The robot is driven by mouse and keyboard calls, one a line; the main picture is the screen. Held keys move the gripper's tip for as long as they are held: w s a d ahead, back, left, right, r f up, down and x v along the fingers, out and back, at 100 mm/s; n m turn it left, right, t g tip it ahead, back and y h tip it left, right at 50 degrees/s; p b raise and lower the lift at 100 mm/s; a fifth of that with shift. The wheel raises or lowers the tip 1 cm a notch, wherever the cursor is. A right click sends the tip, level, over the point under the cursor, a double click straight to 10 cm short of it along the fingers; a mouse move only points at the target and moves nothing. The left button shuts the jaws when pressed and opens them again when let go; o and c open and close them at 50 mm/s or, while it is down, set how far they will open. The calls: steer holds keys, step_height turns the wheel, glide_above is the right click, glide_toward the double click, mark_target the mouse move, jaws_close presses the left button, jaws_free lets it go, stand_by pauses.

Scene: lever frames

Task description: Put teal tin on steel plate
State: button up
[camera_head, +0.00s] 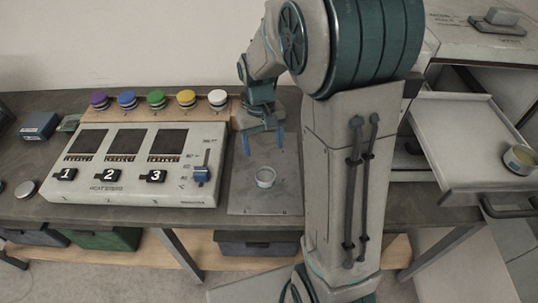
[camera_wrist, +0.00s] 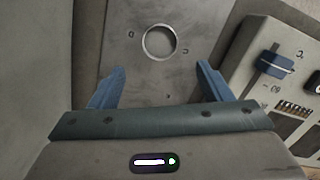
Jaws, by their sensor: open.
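The steel plate (camera_head: 245,198) lies on the bench right of the grey console. A pale round ring or cup (camera_head: 265,177) stands on it; the wrist view shows it as a grey ring (camera_wrist: 144,42) with bare metal inside. My gripper (camera_head: 263,143) is open and empty above the plate. Its blue fingers also show in the wrist view (camera_wrist: 160,80), apart from the ring.
The console (camera_head: 130,190) has several numbered switches and a blue slider lever (camera_head: 201,175). Several coloured buttons (camera_head: 155,103) line its back. The pulled-out drawer (camera_head: 455,130) is otherwise mostly bare. A blue box (camera_head: 38,126) stands at the far left.

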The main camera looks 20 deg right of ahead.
steer(key=s+r+t, duration=0.2)
steer(key=s+r, duration=0.2)
steer(key=s, duration=0.3)
steer(key=s+r+t, duration=0.2)
steer(key=s+r, duration=0.3)
steer(key=s, duration=0.3)
steer(key=shift+s+m, duration=0.3)
steer(key=shift+m, duration=0.1)
